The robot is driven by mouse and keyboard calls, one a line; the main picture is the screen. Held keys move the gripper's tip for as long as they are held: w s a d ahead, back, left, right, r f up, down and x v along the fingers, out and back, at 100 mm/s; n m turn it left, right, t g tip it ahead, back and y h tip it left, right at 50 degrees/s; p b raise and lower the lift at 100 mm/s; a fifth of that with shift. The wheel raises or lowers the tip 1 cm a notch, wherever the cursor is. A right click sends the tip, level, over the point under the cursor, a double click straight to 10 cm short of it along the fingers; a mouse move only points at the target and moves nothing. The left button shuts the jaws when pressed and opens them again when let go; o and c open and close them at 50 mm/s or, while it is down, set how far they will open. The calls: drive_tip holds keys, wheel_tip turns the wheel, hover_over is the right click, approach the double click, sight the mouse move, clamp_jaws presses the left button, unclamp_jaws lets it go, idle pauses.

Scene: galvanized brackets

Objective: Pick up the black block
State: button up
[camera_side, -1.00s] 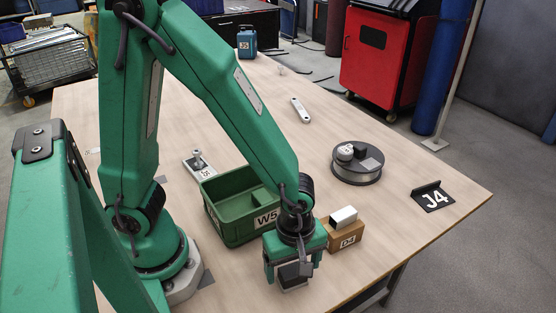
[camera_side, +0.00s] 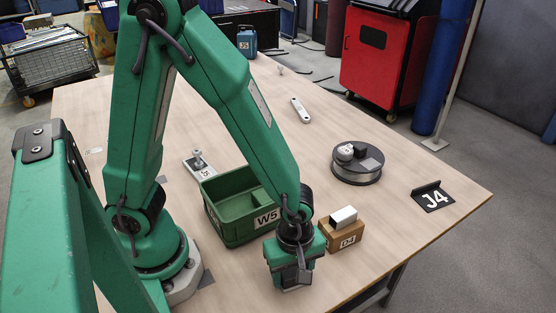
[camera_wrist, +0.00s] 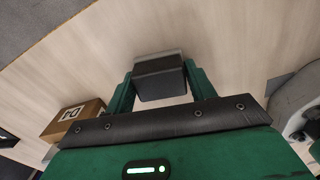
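A dark grey-black block (camera_wrist: 160,80) with a lighter grey far side lies between the two fingers of my gripper (camera_wrist: 160,85) in the wrist view. It fills nearly all the gap, and I cannot tell whether both fingers press on it. In the side view my gripper (camera_side: 293,281) is low over the front of the table, in front of the green bin, and mostly hides the block. Another small black block (camera_side: 361,149) sits on the round spool (camera_side: 357,174) to the right.
The green bin (camera_side: 226,228) marked W5 stands just behind my gripper. A cardboard box (camera_side: 346,240) marked D4 with a white and black piece (camera_side: 344,217) on it stands close on the right. A black J4 bracket (camera_side: 433,196) is farther right. The table's front edge is near.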

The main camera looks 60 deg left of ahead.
sight(293, 271)
drive_tip(key=c, duration=0.4)
drive_tip(key=shift+c, duration=0.2)
drive_tip(key=shift+r, duration=0.2)
drive_tip(key=shift+r, duration=1.15)
drive_tip(key=shift+s+d+r, duration=0.1)
drive_tip(key=shift+r, duration=0.7)
drive_tip(key=s+d+r, duration=0.5)
drive_tip(key=s+r, duration=0.1)
drive_tip(key=s, duration=0.4)
drive_tip(key=shift+s+r, duration=0.15)
drive_tip(key=shift+r, duration=0.2)
